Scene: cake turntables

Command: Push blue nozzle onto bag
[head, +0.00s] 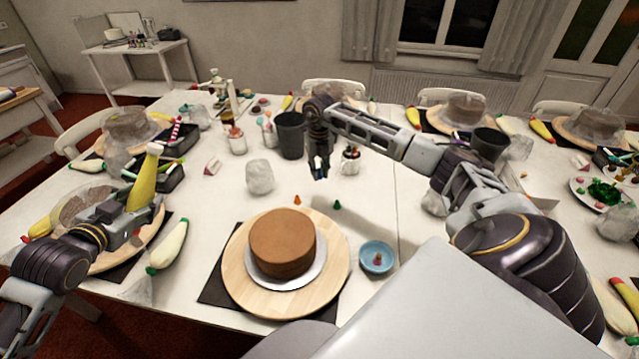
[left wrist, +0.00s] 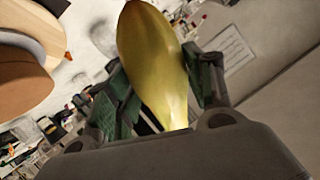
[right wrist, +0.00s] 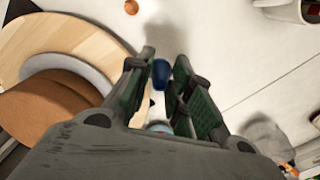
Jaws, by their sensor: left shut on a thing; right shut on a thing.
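My left gripper (head: 138,212) is shut on a yellow piping bag (head: 143,186), which stands up from the fingers with a pale narrow end at its top. The bag (left wrist: 153,50) fills the space between the fingers in the left wrist view. My right gripper (head: 319,172) points down above the table behind the cake, shut on the small blue nozzle (right wrist: 161,74), which shows between the fingertips in the right wrist view. The nozzle and bag are far apart. In the head view the nozzle is small and mostly hidden by the fingers.
A brown cake (head: 282,243) sits on a wooden turntable (head: 240,275) at the front. A blue dish (head: 377,257) holds a small reddish nozzle. Orange (head: 297,200) and green (head: 337,205) nozzles stand on the table. A dark cup (head: 290,136) is beside my right gripper.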

